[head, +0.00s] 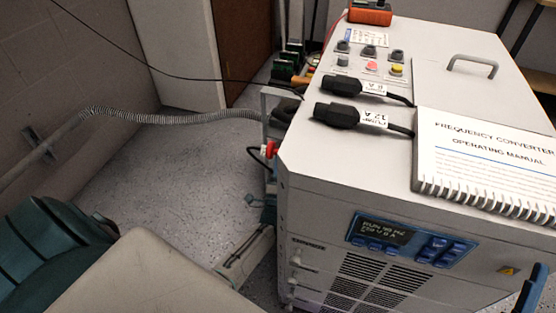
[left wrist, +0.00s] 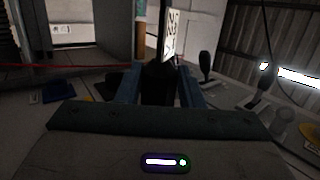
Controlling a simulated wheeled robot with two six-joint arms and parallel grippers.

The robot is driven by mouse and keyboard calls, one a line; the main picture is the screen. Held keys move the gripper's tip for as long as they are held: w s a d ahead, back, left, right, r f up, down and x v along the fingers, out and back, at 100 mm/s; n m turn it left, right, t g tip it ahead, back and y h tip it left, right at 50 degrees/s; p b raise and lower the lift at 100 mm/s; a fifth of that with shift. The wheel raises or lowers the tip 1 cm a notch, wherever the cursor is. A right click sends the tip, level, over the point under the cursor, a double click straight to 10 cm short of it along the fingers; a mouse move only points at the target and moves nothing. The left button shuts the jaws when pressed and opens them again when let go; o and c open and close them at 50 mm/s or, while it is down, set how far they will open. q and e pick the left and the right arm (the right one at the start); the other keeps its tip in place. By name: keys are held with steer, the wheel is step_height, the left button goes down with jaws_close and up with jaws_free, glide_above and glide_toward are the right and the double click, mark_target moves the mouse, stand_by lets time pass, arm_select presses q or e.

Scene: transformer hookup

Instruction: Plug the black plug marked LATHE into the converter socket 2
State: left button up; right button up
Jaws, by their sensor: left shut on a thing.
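In the left wrist view my left gripper (left wrist: 158,88) is shut on a black plug (left wrist: 157,76). A white tag (left wrist: 171,38) with dark print stands above it, seen too obliquely to read. The frequency converter (head: 325,190) is the grey cabinet in the head view. Two other black plugs lie on its top: the rear one (head: 341,86) has a tag reading 6 A, the front one (head: 335,115) a tag reading 12 A. I cannot pick out socket 2 or read LATHE anywhere.
A spiral-bound operating manual (head: 485,160) covers the cabinet top's right side. Coloured buttons (head: 371,66) and an orange device (head: 370,13) are at its back. A grey corrugated hose (head: 170,118) runs from the wall to the cabinet's left side. The floor left of it is clear.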

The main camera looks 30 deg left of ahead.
arm_select(q)
steer(key=shift+w+d, duration=0.1)
steer(key=shift+d, duration=0.1)
steer(key=o, duration=1.1)
